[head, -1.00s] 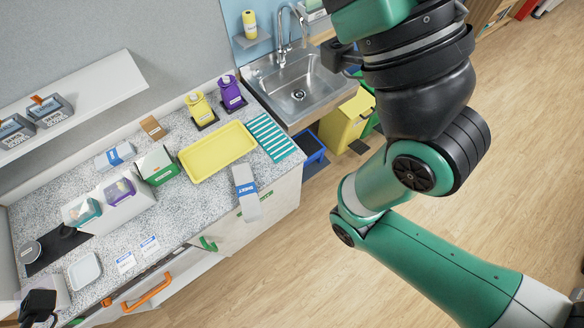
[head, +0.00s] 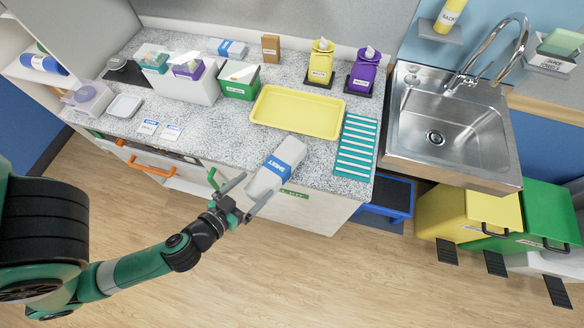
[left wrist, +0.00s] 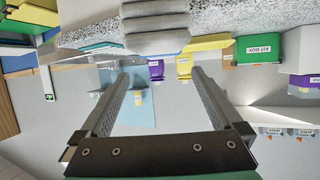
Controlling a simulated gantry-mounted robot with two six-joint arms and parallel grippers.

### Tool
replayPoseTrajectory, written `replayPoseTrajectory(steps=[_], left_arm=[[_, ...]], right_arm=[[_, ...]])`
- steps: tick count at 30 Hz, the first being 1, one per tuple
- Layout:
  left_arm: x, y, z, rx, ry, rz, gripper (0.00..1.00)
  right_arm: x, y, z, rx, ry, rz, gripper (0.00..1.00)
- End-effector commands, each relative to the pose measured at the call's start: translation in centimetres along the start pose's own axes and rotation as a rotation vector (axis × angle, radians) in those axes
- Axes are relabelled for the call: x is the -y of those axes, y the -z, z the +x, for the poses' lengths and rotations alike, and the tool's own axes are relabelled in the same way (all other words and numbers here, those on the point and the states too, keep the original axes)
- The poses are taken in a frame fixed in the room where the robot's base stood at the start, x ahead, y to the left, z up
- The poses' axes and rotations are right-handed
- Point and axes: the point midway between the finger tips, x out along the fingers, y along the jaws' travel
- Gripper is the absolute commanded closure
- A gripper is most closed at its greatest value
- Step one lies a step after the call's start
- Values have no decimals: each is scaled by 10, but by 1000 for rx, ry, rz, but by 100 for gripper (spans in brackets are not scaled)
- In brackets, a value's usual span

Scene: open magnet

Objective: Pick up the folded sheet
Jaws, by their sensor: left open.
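The folded sheet (head: 275,169) is a pale grey bundle with a blue band marked "SHEET". It lies at the counter's front edge, right of centre, with its near end sticking out past the edge. My left gripper (head: 255,187) is open in front of the counter, its two fingers pointing at the sheet's near end. In the left wrist view, the sheet's layered end (left wrist: 155,30) shows at the top, beyond the open fingertips (left wrist: 160,76). Nothing is clearly between the fingers. My right gripper is not in view.
A yellow tray (head: 298,112) lies behind the sheet, and a teal striped mat (head: 356,147) lies to its right. An orange handle (head: 152,168) is on the counter front. The floor in front is clear.

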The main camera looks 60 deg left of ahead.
Motion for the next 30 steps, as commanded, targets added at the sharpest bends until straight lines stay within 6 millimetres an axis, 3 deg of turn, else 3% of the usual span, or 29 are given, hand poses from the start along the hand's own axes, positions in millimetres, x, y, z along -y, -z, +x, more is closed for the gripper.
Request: replayPoseTrajectory(steps=[1, 10, 19, 26, 30], left_arm=[[1, -8, 2, 4, -1, 3, 0], [0, -4, 10, 5, 2, -1, 0], [0, -2, 58, 0, 1, -2, 0], [0, -4, 68, 1, -2, 0, 0], [1, 1, 86, -1, 1, -3, 0]], right_arm=[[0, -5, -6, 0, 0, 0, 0], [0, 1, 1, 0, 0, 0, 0], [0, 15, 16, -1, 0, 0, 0], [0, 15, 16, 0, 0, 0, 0], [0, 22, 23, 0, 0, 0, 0]])
